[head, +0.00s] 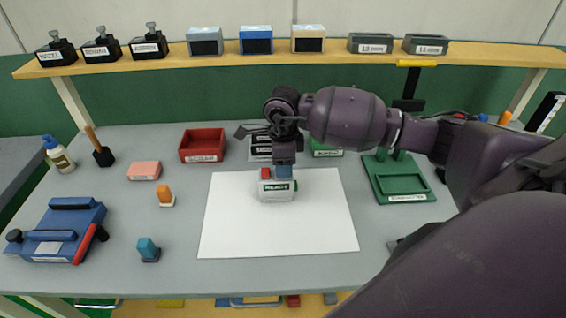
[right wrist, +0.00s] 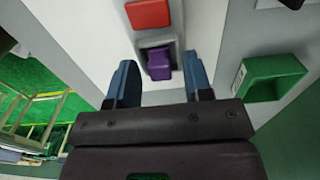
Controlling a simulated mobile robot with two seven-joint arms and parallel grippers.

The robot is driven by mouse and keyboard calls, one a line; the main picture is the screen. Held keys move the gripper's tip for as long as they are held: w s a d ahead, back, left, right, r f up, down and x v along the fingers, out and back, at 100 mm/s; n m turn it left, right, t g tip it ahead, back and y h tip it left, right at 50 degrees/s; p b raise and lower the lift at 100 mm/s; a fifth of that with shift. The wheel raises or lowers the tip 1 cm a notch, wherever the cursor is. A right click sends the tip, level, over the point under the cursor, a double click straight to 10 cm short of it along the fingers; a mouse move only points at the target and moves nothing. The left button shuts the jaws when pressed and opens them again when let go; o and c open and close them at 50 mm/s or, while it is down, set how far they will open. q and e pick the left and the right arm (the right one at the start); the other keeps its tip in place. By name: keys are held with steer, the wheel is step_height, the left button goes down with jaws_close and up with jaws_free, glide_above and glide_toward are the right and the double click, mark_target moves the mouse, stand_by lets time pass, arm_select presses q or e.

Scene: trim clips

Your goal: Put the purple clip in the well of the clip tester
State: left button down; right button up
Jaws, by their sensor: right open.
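The clip tester (head: 276,193) is a small pale grey box with a red block on top, standing on the white sheet. The red block (right wrist: 148,14) also shows in the right wrist view. There the purple clip (right wrist: 159,66) sits in the tester's square, dark-edged well (right wrist: 157,42), part of it sticking out. How deep it sits I cannot tell. My right gripper (head: 284,170) is directly over the tester, pointing down. In the right wrist view its blue fingers are open on either side of the clip, with gaps visible. The clip is hidden in the head view.
The white sheet (head: 325,225) is mostly clear. A red tray (head: 202,145) stands behind left, and a green fixture (head: 398,178) stands to the right. A blue device (head: 60,228), an orange clip (head: 165,195) and a teal clip (head: 148,248) are at left. A shelf (head: 300,58) runs behind.

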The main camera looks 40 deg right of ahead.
steer(key=shift+r, duration=0.45)
step_height(320, 180, up, 11)
steer(key=shift+r+b, duration=0.2)
steer(key=shift+b, duration=0.25)
